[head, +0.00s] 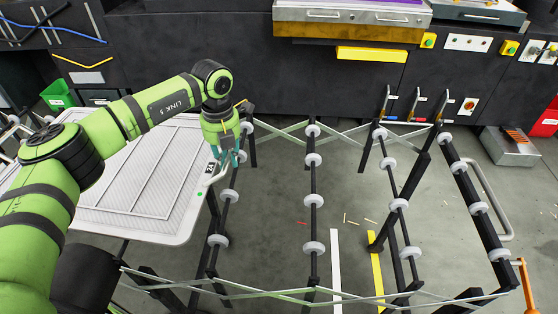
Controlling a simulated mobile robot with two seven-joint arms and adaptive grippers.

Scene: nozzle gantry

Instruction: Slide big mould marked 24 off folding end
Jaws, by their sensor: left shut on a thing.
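The big white mould (140,195) is a flat tray with a gridded face, at the left of the head view. A small tag at its right edge seems to read 24. It lies at the left end of the folding roller frame (313,188), which has black bars, white wheels and crossed metal struts. My left gripper (227,162) is shut on the pale handle (219,176) at the mould's right edge, beside the tag. My left arm hides part of the mould's left side. My right gripper is not in view.
The rollers right of the mould are bare. A dark machine (240,60) with a yellow bar (372,54) stands behind. Upright tools stand at the frame's far edge. A grey box (510,146) sits on the floor at right. White and yellow floor stripes show below the frame.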

